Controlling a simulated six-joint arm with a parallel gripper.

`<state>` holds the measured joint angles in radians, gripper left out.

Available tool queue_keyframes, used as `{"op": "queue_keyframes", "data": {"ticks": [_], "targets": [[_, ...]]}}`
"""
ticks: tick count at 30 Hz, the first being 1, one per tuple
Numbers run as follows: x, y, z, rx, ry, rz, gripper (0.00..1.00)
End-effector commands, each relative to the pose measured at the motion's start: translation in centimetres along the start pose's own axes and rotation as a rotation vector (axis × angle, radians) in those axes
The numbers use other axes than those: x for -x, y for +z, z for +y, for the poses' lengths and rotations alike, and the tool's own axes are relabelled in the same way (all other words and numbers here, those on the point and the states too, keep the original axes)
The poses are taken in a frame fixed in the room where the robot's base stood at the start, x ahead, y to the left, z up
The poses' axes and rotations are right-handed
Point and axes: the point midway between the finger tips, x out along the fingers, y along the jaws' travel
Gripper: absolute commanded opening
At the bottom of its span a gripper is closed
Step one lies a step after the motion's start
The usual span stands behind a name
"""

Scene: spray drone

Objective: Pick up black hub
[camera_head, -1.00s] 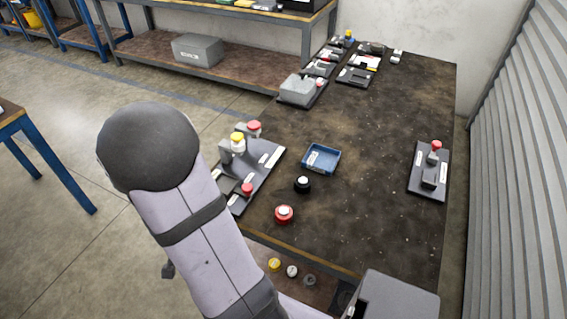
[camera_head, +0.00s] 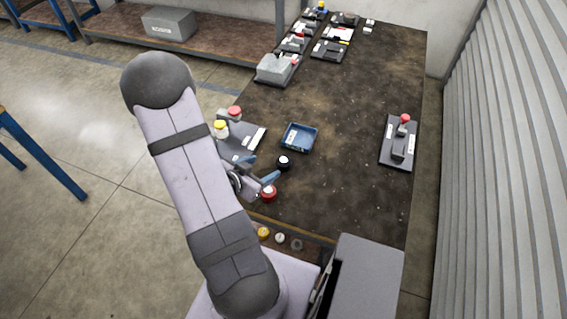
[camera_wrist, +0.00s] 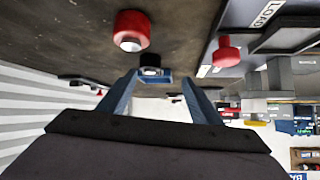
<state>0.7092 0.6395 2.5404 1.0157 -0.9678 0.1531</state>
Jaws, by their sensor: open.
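The black hub (camera_head: 284,161), a small round piece with a pale top, stands on the dark table just in front of the blue tray (camera_head: 299,138). My gripper (camera_head: 262,169) has blue fingers and is open and empty, close to the left of the black hub. In the wrist view my gripper (camera_wrist: 160,80) points along the table, and the black hub (camera_wrist: 150,61) shows beyond the fingers, between their tips. I see no contact with it.
A red hub (camera_head: 268,193) stands close by my gripper; it also shows in the wrist view (camera_wrist: 131,30). A dark plate (camera_head: 240,141) with red and yellow knobs lies left. Another plate (camera_head: 398,143) lies right. The table's middle is clear.

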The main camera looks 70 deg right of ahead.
Motion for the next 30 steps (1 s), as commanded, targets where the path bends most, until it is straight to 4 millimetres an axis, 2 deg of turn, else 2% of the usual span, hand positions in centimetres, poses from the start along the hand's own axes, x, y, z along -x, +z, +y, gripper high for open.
{"op": "queue_keyframes", "data": {"ticks": [1, 3, 9, 23, 30], "targets": [[-1.1, -0.1, 0.9, 0.031, 0.006, 0.031, 0.58], [-2.4, -0.5, 1.6, 0.075, -0.008, 0.078, 0.58], [-5.0, -0.4, 2.8, 0.162, -0.081, 0.178, 0.58], [-6.0, 0.0, 2.8, 0.185, -0.147, 0.223, 0.58], [-8.0, -0.6, 2.5, 0.184, -0.144, 0.223, 0.58]]}}
